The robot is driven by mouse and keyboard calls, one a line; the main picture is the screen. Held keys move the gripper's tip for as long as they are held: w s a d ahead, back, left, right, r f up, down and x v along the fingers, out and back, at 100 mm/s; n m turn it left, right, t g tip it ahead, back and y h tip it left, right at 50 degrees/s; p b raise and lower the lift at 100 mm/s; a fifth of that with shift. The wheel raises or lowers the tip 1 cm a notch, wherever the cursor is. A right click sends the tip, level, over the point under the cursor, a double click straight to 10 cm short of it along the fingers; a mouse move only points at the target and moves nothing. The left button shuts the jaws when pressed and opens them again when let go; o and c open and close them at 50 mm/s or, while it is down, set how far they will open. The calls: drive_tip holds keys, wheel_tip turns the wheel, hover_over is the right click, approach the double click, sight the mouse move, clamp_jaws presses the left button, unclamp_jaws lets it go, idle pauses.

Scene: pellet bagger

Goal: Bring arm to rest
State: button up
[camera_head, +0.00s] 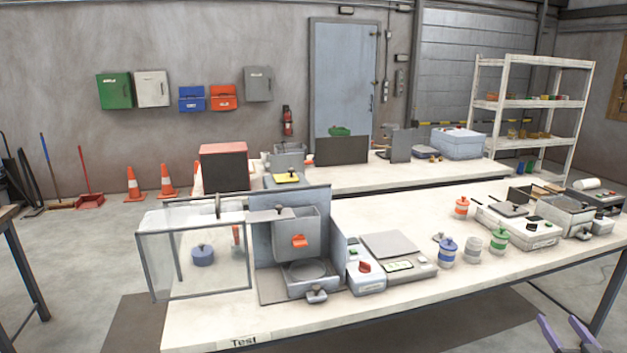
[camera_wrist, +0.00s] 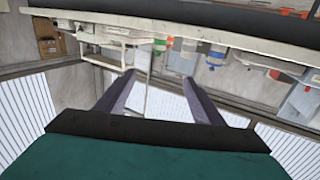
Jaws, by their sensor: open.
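My gripper (camera_head: 566,334) shows at the bottom right corner of the head view, in front of the table's front edge. Its two purple fingers stand apart with nothing between them. In the wrist view my gripper (camera_wrist: 160,88) is also open and empty, and the picture is turned so that the table (camera_wrist: 230,38) lies across the top. The fingers are clear of the table and of everything on it. The rest of my arm is out of the head view.
The near table (camera_head: 400,300) holds a bagger (camera_head: 297,235) with a clear guard (camera_head: 195,262), a scale (camera_head: 390,248) and several jars, including a blue one (camera_head: 447,252) and a green one (camera_head: 499,240). A second table (camera_head: 400,178) stands behind.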

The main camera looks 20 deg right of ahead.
drive_tip(key=w+a+f+m+g+h, duration=0.25)
drive_tip(key=w+a+f+g, duration=0.4)
drive_tip(key=w+f, duration=0.75)
drive_tip(key=w+a+f+g+y, duration=0.1)
drive_tip(key=a+f+g+y, duration=0.25)
drive_tip(key=a+f, duration=1.5)
drive_tip(key=s+a+f+n+g+y, duration=0.1)
drive_tip(key=s+a+f+g, duration=0.2)
drive_tip(key=a, duration=0.4)
drive_tip(key=s+a+f+n+g+y, duration=0.1)
drive_tip(key=s+a+f, duration=0.2)
drive_tip(key=a+f, duration=0.3)
drive_tip(key=s+a+f+n+g+y, duration=0.1)
drive_tip(key=s+a+f+y, duration=0.15)
drive_tip(key=a, duration=0.55)
drive_tip(key=s+a+f+n+g+y, duration=0.2)
drive_tip(key=s+a+n+g, duration=0.2)
drive_tip(key=s+a, duration=1.3)
drive_tip(key=a+g, duration=0.1)
drive_tip(key=g, duration=0.2)
drive_tip(key=shift+a, duration=0.2)
drive_tip(key=shift+n, duration=0.25)
